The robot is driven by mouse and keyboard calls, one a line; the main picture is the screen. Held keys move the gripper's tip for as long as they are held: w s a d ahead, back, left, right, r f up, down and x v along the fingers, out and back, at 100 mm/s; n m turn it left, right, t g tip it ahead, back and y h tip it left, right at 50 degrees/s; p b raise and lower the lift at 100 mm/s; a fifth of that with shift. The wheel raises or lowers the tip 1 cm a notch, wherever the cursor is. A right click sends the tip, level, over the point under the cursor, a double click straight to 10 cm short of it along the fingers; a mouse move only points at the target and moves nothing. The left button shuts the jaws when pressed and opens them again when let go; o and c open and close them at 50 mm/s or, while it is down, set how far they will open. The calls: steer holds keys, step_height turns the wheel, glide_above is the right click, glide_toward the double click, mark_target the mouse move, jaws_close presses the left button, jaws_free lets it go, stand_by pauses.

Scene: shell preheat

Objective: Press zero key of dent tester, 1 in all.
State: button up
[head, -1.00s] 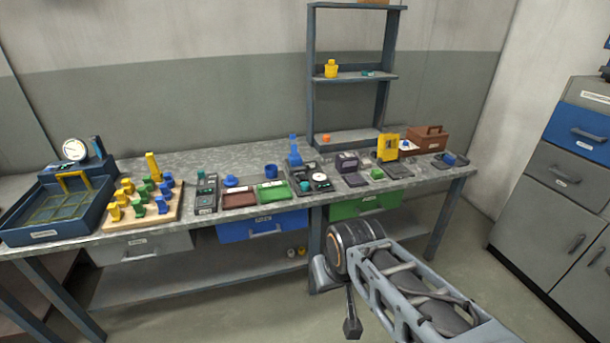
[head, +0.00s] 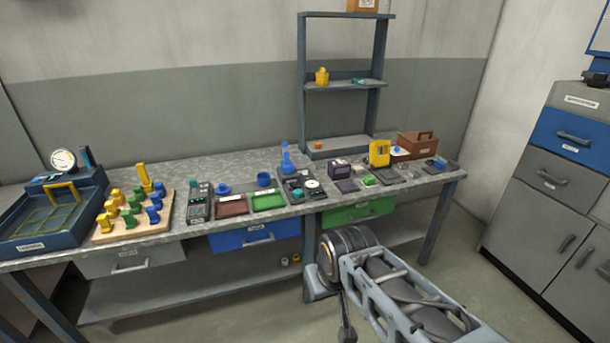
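The dent tester is not clear to me at this size. One candidate is the dark station with a blue upright (head: 287,160) and a white round dial (head: 312,184) at the middle of the bench. Another is the yellow upright device (head: 379,153) right of it. No zero key can be made out. My arm reaches in from the lower right, in front of the bench and apart from these devices. A small dark end piece (head: 347,334) hangs below its elbow; I cannot tell whether it is my gripper, or whether the gripper is open or shut.
The grey bench (head: 200,170) carries a peg board (head: 140,228), a blue gauge station (head: 45,240), a brown tray (head: 232,206) and a green tray (head: 268,201). A shelf rack (head: 345,86) stands behind. Cabinets (head: 545,190) are at right; floor between is clear.

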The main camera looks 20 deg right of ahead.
jaws_close()
stand_by(1.4)
